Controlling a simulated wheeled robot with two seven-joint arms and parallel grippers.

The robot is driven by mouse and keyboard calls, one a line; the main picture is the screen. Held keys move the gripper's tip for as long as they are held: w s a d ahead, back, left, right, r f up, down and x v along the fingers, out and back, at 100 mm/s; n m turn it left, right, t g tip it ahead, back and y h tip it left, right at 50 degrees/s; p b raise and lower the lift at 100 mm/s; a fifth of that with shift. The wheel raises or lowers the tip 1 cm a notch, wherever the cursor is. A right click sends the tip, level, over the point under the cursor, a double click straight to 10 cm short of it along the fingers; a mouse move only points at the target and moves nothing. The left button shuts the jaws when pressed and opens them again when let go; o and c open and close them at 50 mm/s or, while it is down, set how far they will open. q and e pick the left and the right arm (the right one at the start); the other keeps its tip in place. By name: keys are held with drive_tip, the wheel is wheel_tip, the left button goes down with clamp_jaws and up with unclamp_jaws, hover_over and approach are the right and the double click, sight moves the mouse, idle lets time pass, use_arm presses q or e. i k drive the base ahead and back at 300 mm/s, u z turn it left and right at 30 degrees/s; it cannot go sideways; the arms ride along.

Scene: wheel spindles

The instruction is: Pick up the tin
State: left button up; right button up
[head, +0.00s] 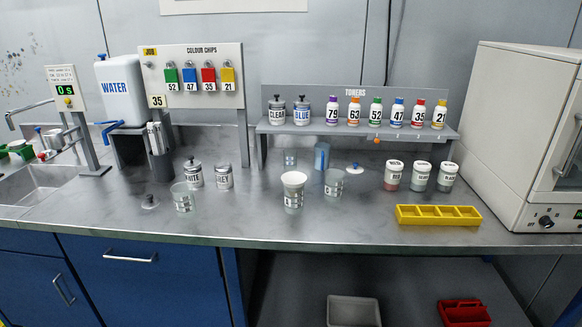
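Two metal tins stand upright on the grey bench left of centre. The tin with a label ending in "ITE" (195,178) has a dark knob on top. The tin labelled GREY (224,178) stands close to its right, with no tall knob showing. Two more tins, CLEAR (277,112) and BLUE (303,113), stand on the raised shelf, each with a dark knob. The frame does not show which tin the task means. Neither of my grippers is in view.
Clear cups (183,199) and a white-topped cup (293,192) stand near the tins. A yellow tray (438,215) lies at the front right, before three lidded jars (393,176). A white oven-like box (520,135) fills the right end. A sink (35,183) is at left.

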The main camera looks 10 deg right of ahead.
sight(223, 170)
drive_tip(key=z, duration=0.7)
drive_tip(key=i, duration=0.8)
drive_tip(key=z, duration=0.3)
